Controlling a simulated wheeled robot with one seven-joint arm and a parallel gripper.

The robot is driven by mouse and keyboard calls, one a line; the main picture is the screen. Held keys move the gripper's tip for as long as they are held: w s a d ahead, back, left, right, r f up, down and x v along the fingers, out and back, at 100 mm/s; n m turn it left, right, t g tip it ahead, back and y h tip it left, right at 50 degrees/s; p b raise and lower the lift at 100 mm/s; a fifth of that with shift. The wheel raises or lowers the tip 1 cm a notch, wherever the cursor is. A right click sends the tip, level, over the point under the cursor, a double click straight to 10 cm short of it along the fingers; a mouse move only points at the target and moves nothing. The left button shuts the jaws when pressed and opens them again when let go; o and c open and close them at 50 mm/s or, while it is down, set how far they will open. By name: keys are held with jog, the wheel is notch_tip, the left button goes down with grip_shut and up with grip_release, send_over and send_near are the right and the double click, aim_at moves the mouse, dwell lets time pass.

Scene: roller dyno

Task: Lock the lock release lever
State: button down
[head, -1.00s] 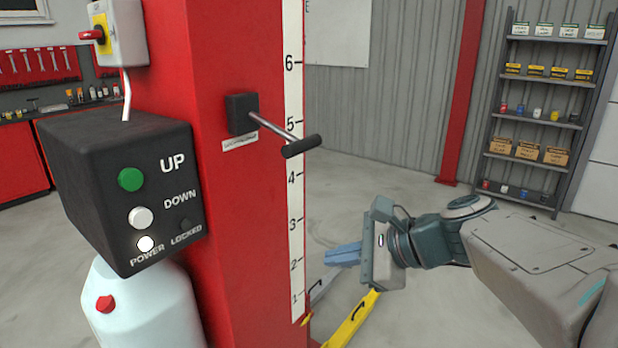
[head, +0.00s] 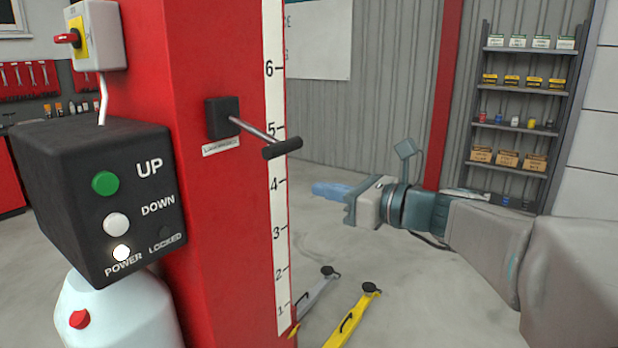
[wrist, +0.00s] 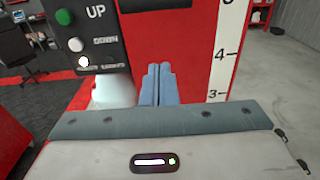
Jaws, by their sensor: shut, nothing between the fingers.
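The lock release lever (head: 262,138) is a thin metal rod with a black cylindrical grip, coming out of a black block on the red column (head: 215,240). It points right and slightly down in the head view. A small label sits below the block. My gripper (head: 318,189) is to the right of the lever and lower in the head view, apart from it, with its blue fingers together and empty. In the wrist view the closed fingers (wrist: 158,85) point at the red column. The lever is not visible in the wrist view.
A black control box (head: 95,195) with UP and DOWN buttons and a lit POWER lamp is left of the lever; its LOCKED lamp looks dark. A white tank (head: 120,315) stands below it. Yellow (head: 352,318) and grey lift arms lie low at right. A shelf (head: 520,120) stands behind.

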jog(key=w+a+r+p, duration=0.2)
jog(key=w+a+r, duration=0.1)
jog(key=a, duration=0.3)
jog(key=shift+w+r+p, duration=0.2)
jog(key=shift+w+p, duration=0.15)
jog(key=shift+w, duration=0.5)
jog(key=shift+a+r, duration=0.1)
